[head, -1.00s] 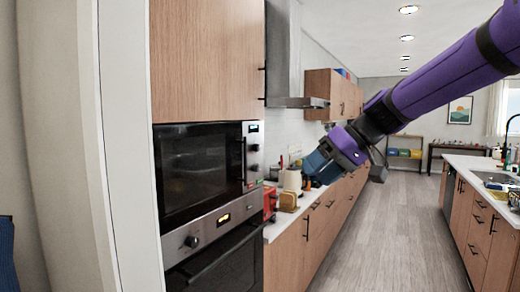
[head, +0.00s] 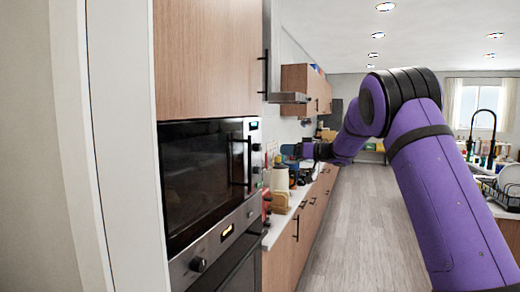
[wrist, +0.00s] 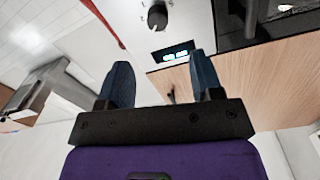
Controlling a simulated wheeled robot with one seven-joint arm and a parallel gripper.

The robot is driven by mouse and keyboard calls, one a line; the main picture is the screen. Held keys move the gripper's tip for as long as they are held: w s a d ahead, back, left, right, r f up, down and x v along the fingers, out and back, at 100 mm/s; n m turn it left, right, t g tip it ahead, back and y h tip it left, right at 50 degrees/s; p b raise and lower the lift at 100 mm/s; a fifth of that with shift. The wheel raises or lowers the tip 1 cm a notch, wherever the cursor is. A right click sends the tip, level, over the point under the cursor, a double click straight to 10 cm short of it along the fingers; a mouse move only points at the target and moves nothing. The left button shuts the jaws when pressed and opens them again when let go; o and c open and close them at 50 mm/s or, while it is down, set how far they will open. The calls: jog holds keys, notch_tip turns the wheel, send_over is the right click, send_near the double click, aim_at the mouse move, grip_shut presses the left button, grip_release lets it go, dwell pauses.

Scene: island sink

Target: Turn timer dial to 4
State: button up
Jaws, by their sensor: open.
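The built-in microwave (head: 205,165) is at the left in the head view, with a narrow control panel (head: 253,150) on its right side. A round dial (wrist: 157,17) shows at the top of the wrist view, above a lit display (wrist: 172,52). The dial's markings are too small to read. My gripper (wrist: 162,68) is open and empty, its two blue fingers spread apart. The dial lies beyond the fingertips, not between them. In the head view my gripper (head: 291,151) is to the right of the panel, partly hidden by my arm.
An oven with its own knob (head: 198,265) is below the microwave. The counter (head: 276,232) beyond holds several small items. Wooden wall cabinets (head: 300,85) and a hood hang above. The wooden floor aisle (head: 350,240) is open; the island sink is at the right.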

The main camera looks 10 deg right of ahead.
aim_at(260, 148)
jog(key=x, duration=1.1)
jog(key=shift+w+d+r, duration=0.1)
jog(key=shift+w+d, duration=0.05)
jog(key=shift+w, duration=0.05)
jog(key=c, duration=0.9)
